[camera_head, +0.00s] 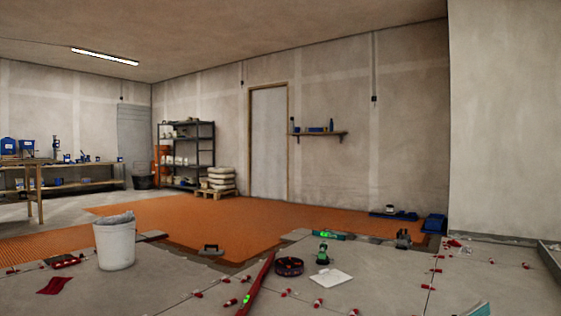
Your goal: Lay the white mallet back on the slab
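I cannot pick out a white mallet in the head view. The grey slab (390,285) fills the lower part of the view, with thin joints between its large tiles. A small white flat piece (331,277) lies on it near the middle; I cannot tell exactly what it is. Neither of my grippers shows, so what they hold is hidden.
A white bucket (116,248) stands on the grey tiles at left. A long red level (256,287), a dark round item (289,266), a green tool (322,255) and several red clips lie on the floor. Orange matting (190,222) spreads behind. Shelving (187,155) stands by the back wall.

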